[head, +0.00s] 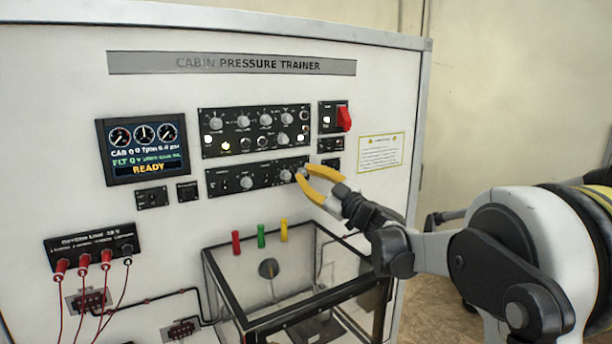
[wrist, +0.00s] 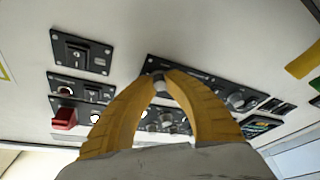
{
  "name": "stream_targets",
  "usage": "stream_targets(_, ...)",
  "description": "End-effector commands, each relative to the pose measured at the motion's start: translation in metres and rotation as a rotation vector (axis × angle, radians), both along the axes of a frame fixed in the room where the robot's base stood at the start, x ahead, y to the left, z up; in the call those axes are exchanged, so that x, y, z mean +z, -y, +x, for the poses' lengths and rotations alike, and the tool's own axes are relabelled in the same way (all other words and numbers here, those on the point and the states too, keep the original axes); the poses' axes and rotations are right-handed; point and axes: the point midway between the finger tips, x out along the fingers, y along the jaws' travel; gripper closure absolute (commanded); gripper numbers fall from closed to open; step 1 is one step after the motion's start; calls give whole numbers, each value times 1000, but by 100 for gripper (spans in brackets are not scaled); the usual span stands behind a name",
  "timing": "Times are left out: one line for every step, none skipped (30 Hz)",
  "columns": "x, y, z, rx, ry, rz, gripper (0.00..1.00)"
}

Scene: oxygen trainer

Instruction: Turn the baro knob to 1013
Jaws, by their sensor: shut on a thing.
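My gripper (head: 304,172) has its yellow fingers shut at the right end of the lower black control panel (head: 215,184). In the wrist view the fingertips (wrist: 160,76) close around a small dark knob (wrist: 158,77) at that panel's end. Its label is too small to read, so I cannot confirm that it is the baro knob, and its pointer is hidden by the fingers. Two other light knobs on this panel show in the head view, one at its middle (head: 246,183) and one just left of my gripper (head: 286,175). The display (head: 145,150) reads READY; no 1013 is legible.
The upper panel (head: 253,132) with several knobs sits just above. A red guarded switch (head: 344,118) is up and right of my gripper. Below are red, green and yellow handles (head: 261,236) and a black-framed clear box (head: 225,300). Red plugs with leads (head: 84,262) hang lower left.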

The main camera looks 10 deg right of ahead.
Motion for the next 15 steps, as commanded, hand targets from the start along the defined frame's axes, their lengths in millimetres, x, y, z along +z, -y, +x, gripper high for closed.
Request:
stream_targets(1, 0, 0, 0, 0, -1, 100)
stream_targets(1, 0, 0, 0, 0, -1, 100)
stream_targets(1, 0, 0, -1, 1, -2, 100)
stream_targets(1, 0, 0, 0, 0, -1, 100)
stream_targets(1, 0, 0, 0, 0, -1, 100)
stream_targets(1, 0, 0, 0, 0, -1, 100)
stream_targets(1, 0, 0, -1, 1, 0, 100)
stream_targets(1, 0, 0, -1, 1, 0, 100)
stream_targets(1, 0, 0, -1, 0, 0, 100)
stream_targets(1, 0, 0, -1, 0, 0, 100)
stream_targets(1, 0, 0, -1, 0, 0, 80)
stream_targets(1, 0, 0, -1, 0, 0, 68)
stream_targets(1, 0, 0, -1, 0, 0, 60)
stream_targets(1, 0, 0, -1, 0, 0, 60)
stream_targets(0, 0, 0, -1, 0, 0, 60)
